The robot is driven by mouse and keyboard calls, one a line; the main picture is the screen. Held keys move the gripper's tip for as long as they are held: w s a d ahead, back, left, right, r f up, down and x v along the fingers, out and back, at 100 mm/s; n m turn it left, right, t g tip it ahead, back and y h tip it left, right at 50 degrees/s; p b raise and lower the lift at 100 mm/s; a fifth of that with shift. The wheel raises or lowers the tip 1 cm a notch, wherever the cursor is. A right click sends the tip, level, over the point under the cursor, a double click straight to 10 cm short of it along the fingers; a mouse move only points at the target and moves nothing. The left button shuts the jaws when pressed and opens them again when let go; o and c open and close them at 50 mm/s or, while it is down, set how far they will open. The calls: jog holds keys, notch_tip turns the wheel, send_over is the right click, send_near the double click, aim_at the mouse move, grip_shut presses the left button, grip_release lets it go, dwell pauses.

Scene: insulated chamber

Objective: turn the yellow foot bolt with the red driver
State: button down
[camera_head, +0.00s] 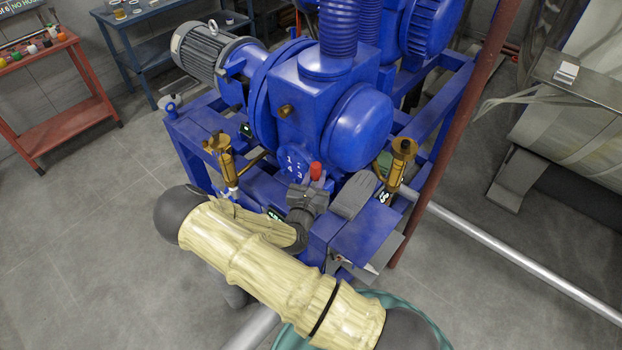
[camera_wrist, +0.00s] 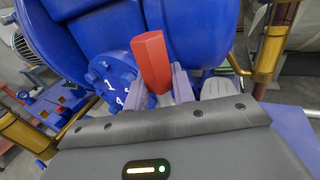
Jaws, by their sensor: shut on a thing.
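The red driver (camera_head: 315,171) stands up out of my gripper (camera_head: 308,190) in the head view, in front of the blue pump. In the wrist view the driver's red six-sided handle (camera_wrist: 151,60) rises between the two grey fingers of my gripper (camera_wrist: 160,92). The fingers are shut on it. The driver's lower end is hidden behind the fingers and wrist. I cannot make out the yellow foot bolt in either view.
The blue pump (camera_head: 355,125) and its frame are close behind my gripper. Brass fittings stand on the left (camera_head: 224,160) and right (camera_head: 399,162). A dark red post (camera_head: 460,120) slants past on the right. A red cart (camera_head: 65,105) stands far left, with open floor before it.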

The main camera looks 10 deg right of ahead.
jog(key=m+g+h, duration=0.2)
jog(key=h, duration=0.1)
jog(key=shift+r+m, duration=0.2)
jog(key=shift+m, duration=0.1)
jog(key=shift+a+f+m+g+h, duration=0.1)
jog(key=shift+a+m+g+h, duration=0.2)
jog(key=shift+m+g+h, duration=0.45)
jog(key=shift+s+a+f+m+g+h, duration=0.2)
jog(key=shift+a+m+g+h, duration=0.2)
jog(key=shift+g+h, duration=0.25)
jog(key=shift+a+f+b, duration=0.1)
jog(key=shift+f+b, duration=1.85)
jog(key=shift+f, duration=0.95)
jog(key=shift+f, duration=1.25)
jog(key=c, duration=1.1)
grip_release()
